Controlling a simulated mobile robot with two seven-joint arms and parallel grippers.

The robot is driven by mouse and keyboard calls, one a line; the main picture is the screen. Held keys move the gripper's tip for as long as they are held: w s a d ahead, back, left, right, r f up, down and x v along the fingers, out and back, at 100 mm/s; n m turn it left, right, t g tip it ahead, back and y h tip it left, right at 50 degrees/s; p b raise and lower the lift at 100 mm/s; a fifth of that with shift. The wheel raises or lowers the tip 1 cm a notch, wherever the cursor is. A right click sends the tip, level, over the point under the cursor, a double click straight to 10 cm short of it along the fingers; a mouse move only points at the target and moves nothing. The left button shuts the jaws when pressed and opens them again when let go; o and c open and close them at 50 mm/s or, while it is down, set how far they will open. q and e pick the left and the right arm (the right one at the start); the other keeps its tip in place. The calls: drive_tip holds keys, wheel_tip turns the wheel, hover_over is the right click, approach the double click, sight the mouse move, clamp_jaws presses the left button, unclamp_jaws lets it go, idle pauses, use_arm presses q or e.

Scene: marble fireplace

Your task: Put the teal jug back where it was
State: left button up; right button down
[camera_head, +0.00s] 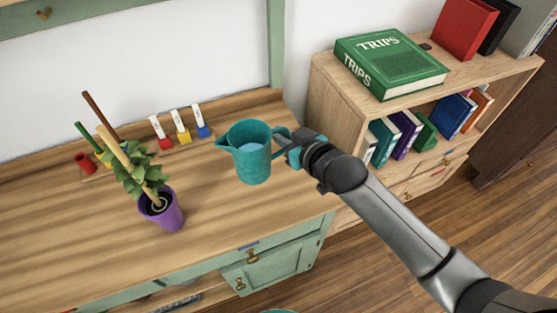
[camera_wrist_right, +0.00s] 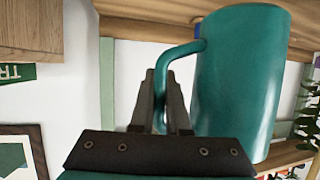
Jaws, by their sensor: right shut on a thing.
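The teal jug (camera_head: 248,160) is in the head view, over the right part of the wooden desk top, roughly upright with its spout to the left. Pale blue liquid shows inside it. My right gripper (camera_head: 287,141) comes from the right and is shut on the jug's handle. In the right wrist view the jug (camera_wrist_right: 240,80) fills the right side, and my right gripper's fingers (camera_wrist_right: 165,100) close around the handle. Whether the jug's base touches the desk is hard to tell. My left gripper is not in view.
A purple pot (camera_head: 163,212) with a leafy plant stands left of the jug on the desk (camera_head: 60,240). Several small coloured pieces with white tops (camera_head: 181,128) stand behind it. A bookcase (camera_head: 335,95) with a green book (camera_head: 390,62) on top is at the right.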

wheel_tip(320, 180, down, 8)
drive_tip(key=shift+r+b, duration=0.1)
drive_tip(key=shift+b, duration=1.05)
drive_tip(key=shift+f, duration=0.2)
drive_tip(key=c, duration=0.9)
unclamp_jaws()
drive_tip(key=shift+r, duration=0.15)
drive_tip(key=p+v, duration=0.3)
drive_tip(key=v, duration=0.9)
drive_tip(key=shift+s, duration=0.15)
